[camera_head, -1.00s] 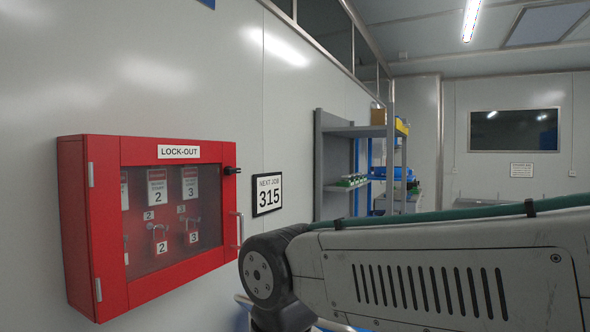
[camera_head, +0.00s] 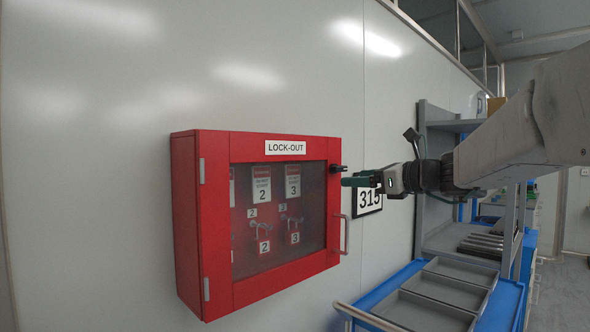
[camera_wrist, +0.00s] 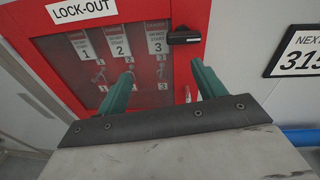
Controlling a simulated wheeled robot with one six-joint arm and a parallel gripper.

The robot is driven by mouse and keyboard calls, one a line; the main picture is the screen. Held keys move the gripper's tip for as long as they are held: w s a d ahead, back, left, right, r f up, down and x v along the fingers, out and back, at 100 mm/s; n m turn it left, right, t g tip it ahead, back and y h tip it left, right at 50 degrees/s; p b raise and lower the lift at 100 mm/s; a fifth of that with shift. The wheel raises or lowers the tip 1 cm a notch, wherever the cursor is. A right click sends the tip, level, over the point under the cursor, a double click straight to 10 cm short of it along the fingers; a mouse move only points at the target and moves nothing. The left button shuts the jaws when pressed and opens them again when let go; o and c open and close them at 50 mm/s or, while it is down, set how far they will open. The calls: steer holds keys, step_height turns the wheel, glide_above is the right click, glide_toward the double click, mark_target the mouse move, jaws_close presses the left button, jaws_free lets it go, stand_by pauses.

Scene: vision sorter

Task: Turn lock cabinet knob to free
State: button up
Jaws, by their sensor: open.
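The red lock-out cabinet (camera_head: 186,226) hangs on the wall, its glazed door shut. Its small black knob (camera_head: 337,169) is at the upper right of the door frame and looks horizontal; it also shows in the wrist view (camera_wrist: 184,37). My gripper (camera_head: 350,181) comes in from the right, with its green fingertips close to the knob. In the wrist view the two green fingers of my gripper (camera_wrist: 160,76) are apart with nothing between them. The knob lies ahead of them, above the right fingertip. I cannot tell whether a finger touches it.
A door handle (camera_head: 345,235) sits on the cabinet's right edge below the knob. A job sign (camera_head: 368,202) is on the wall behind my gripper. A blue cart with grey trays (camera_head: 425,312) stands below, and grey shelving (camera_head: 433,180) stands to the right.

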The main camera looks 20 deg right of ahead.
mark_target(342, 167)
steer(key=w, duration=0.2)
steer(key=w+r+m+t, duration=0.1)
steer(key=w, duration=0.2)
steer(key=w+m, duration=0.1)
steer(key=w, duration=0.2)
steer(key=shift+d+r+h, duration=0.1)
steer(key=shift+r+h, duration=0.2)
steer(key=shift+r, duration=0.1)
steer(key=c, duration=1)
